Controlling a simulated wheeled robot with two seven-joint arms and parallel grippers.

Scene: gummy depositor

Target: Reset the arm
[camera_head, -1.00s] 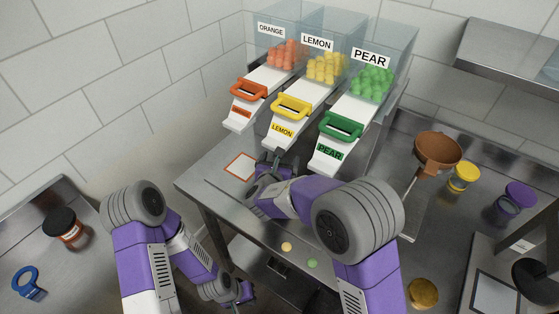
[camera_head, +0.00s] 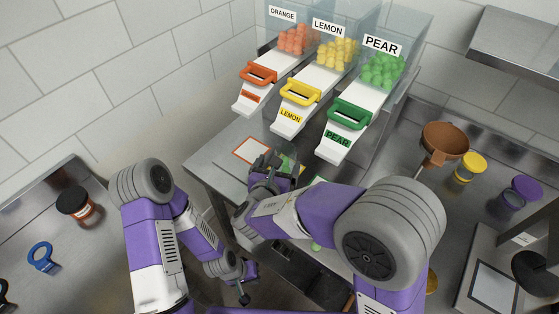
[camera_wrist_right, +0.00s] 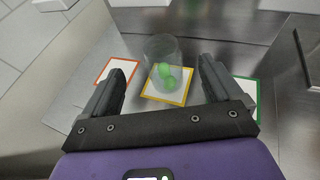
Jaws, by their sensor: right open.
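My right gripper (camera_head: 277,160) is over the table below the lemon dispenser in the head view. In the right wrist view my right gripper (camera_wrist_right: 163,72) is open, with a dark finger on each side. A clear cup (camera_wrist_right: 163,50) with a few green gummies (camera_wrist_right: 166,74) stands on the yellow-bordered square (camera_wrist_right: 155,95), in the gap between the fingertips or just beyond. No contact with the fingers shows. My left gripper (camera_head: 246,284) hangs low beside the table, small and dark; I cannot tell its opening.
Orange (camera_head: 259,72), lemon (camera_head: 301,92) and pear (camera_head: 349,114) dispenser handles stand above the table. An orange-bordered square (camera_head: 251,150) lies on it. A brown funnel (camera_head: 445,139), yellow container (camera_head: 471,167) and purple container (camera_head: 524,190) are at right. A dark-lidded jar (camera_head: 75,204) stands left.

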